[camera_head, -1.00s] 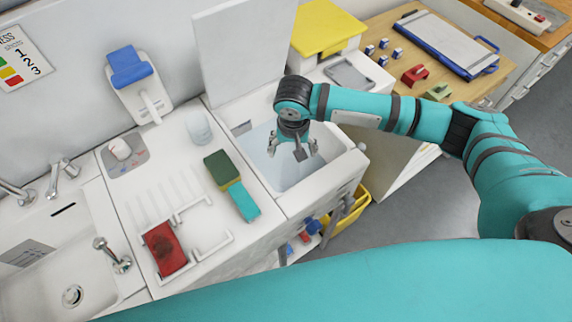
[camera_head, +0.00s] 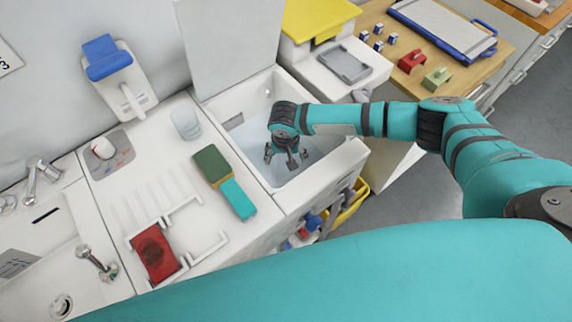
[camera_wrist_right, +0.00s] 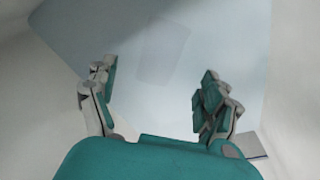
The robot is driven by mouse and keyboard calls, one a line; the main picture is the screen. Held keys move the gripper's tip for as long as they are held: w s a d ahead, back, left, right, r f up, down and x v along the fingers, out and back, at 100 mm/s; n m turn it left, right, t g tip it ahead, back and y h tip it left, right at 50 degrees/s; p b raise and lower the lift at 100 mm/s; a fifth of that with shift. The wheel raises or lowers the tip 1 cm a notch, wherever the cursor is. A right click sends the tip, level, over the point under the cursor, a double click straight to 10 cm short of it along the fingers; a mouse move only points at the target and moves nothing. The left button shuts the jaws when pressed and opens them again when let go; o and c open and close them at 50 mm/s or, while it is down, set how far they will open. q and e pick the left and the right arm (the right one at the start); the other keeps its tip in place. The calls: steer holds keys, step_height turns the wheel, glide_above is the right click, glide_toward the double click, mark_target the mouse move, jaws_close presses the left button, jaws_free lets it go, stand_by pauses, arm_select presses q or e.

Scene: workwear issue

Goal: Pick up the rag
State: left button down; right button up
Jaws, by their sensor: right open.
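A red cloth with a dark stain (camera_head: 155,253), which looks like the rag, lies on the white counter at the lower left. My right gripper (camera_head: 287,165) is away from it, pointing down inside the open white basin (camera_head: 338,162). In the right wrist view the gripper (camera_wrist_right: 158,100) has its fingers wide apart with nothing between them. Below them is a pale blue surface (camera_wrist_right: 150,25) with a faint darker square patch (camera_wrist_right: 162,55); I cannot tell whether this patch is a cloth. My left gripper is not in view.
A yellow-topped box (camera_head: 318,20) and grey tray (camera_head: 345,62) are beyond. A tap (camera_head: 40,178) is at left.

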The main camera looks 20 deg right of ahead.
mark_target(286, 166)
steer(key=shift+w+d+f, duration=0.1)
steer(key=shift+w+f, duration=0.1)
steer(key=shift+f, duration=0.95)
steer(key=shift+w+d+f, duration=0.1)
steer(key=shift+w+f, duration=0.15)
steer(key=shift+f, duration=0.95)
steer(key=shift+w+f, duration=0.2)
steer(key=shift+f, duration=0.95)
steer(key=shift+r, duration=0.1)
steer(key=c, duration=1.4)
